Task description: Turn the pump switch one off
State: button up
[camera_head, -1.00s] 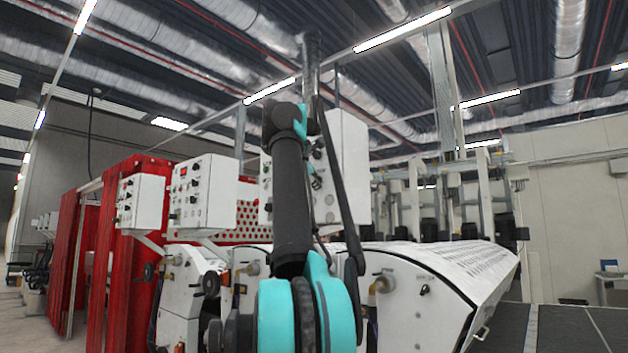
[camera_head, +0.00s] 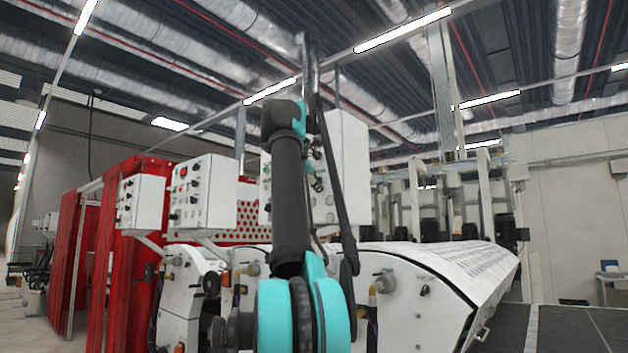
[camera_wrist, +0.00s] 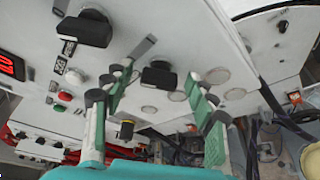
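In the wrist view, my gripper (camera_wrist: 161,88) is open, with its two green-padded fingers spread apart in front of a white control panel (camera_wrist: 190,30). A black rotary switch (camera_wrist: 158,76) shows between the fingertips, and I see no contact with it. A larger black switch (camera_wrist: 85,32) sits up and left of it. The labels are too small or blurred to tell which one is pump switch one. In the head view, the panel box (camera_head: 346,160) is partly covered by my arm, and my gripper cannot be made out clearly there.
The wrist view also shows a red digital display (camera_wrist: 11,66), small push buttons and pale round caps near the fingers. In the head view, two more control boxes (camera_head: 205,190) (camera_head: 141,202) stand left beside red frames. White roller machine housings (camera_head: 420,300) lie below.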

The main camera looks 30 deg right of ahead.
jog(key=v, duration=0.7)
jog(key=shift+a, duration=0.25)
dwell(0.5)
